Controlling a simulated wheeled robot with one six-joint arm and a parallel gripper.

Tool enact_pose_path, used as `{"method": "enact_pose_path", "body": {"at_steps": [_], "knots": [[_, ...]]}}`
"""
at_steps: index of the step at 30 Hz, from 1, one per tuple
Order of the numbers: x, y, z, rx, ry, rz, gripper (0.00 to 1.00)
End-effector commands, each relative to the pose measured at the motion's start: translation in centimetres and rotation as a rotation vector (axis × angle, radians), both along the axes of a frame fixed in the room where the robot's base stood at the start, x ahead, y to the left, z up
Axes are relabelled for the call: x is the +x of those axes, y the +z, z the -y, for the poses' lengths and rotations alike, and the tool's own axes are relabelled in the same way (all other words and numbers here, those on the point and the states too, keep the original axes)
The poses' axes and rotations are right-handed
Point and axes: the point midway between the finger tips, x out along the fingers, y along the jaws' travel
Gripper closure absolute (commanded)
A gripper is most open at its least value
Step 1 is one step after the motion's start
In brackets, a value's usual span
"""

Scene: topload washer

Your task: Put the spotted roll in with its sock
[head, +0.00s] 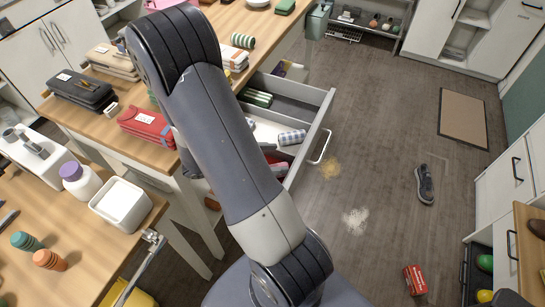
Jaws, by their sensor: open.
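An open drawer (325,118) sticks out from under the wooden counter, split by dividers. Its middle section holds a pale roll with a blue-grey pattern (292,137); I cannot tell whether the marks are spots or checks. The back section holds green striped rolls (257,98). The front section holds something red (279,169), partly behind my arm. A green-and-white striped roll (243,41) lies on the counter. No clearly spotted roll shows elsewhere. My arm crosses the middle of the view and hides part of the drawer and counter. My gripper is not visible.
Red (147,124) and dark (80,90) cases lie on the counter. A white bin (121,205) and a purple-capped bottle (80,181) stand on the nearer table. A shoe (425,184) and a red box (415,280) lie on the floor. Floor right of the drawer is mostly clear.

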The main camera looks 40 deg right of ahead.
Motion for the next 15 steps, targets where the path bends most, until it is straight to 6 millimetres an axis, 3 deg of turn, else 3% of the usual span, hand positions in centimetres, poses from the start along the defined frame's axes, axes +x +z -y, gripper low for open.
{"method": "enact_pose_path", "body": {"at_steps": [5,15], "knots": [[0.3,1.5,-0.4,-0.001,0.003,0.003,0.34],[2.9,4.0,-6.8,0.0,0.005,0.005,0.34]]}}
